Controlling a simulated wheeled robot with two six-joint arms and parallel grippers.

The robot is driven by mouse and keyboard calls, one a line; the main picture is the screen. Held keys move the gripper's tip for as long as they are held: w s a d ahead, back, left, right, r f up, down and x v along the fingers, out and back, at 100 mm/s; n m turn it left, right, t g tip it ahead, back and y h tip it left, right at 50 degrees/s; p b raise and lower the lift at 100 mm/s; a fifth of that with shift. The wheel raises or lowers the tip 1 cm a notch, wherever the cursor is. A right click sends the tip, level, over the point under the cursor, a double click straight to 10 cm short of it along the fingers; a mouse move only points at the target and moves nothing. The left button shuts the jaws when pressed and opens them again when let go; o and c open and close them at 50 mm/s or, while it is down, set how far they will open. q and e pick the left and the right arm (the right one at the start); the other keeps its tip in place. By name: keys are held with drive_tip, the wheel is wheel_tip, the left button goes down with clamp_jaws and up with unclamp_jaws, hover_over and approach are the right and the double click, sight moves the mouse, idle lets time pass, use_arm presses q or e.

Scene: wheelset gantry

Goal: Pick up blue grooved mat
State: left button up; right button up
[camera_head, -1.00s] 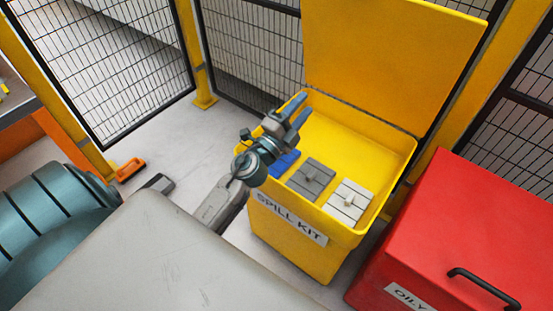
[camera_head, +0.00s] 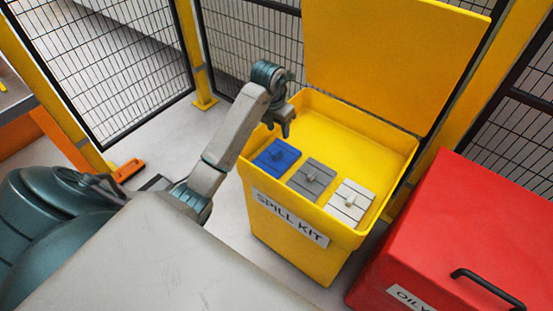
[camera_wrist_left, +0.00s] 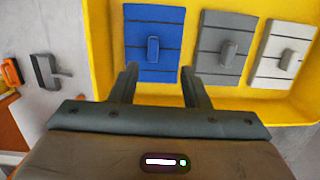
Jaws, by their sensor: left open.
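The blue grooved mat (camera_head: 277,157) lies in the yellow spill kit bin (camera_head: 372,141), at the left end of a row of three mats. It has a raised blue grip tab in its middle. In the left wrist view the blue mat (camera_wrist_left: 134,44) is whole and lies just beyond my fingertips. My left gripper (camera_head: 283,128) is above the bin's left part, pointing down, a little above the mat. In the wrist view the left gripper (camera_wrist_left: 160,78) is open and empty, its fingers on either side of the tab's line. My right gripper is not in view.
A grey mat (camera_head: 311,180) and a white mat (camera_head: 349,202) lie to the right of the blue one. The bin's yellow lid (camera_head: 390,55) stands open behind. A red box (camera_head: 462,235) is at the right. Mesh fencing (camera_head: 130,60) surrounds the area.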

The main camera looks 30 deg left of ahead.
use_arm(q)
drive_tip(key=b, duration=0.2)
hover_over(276, 151)
drive_tip(key=f, duration=0.4)
drive_tip(key=shift+s+d+f, duration=0.1)
drive_tip(key=shift+s+f, duration=0.15)
drive_tip(key=shift+f, duration=0.1)
drive_tip(key=shift+w+f+b, duration=0.1)
drive_tip(key=shift+f+b, duration=0.2)
drive_tip(key=shift+f, duration=2.7)
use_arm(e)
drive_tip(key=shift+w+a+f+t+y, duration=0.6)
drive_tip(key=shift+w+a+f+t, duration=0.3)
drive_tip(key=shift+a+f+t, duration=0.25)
use_arm(q)
drive_tip(key=shift+c, duration=0.2)
clamp_jaws()
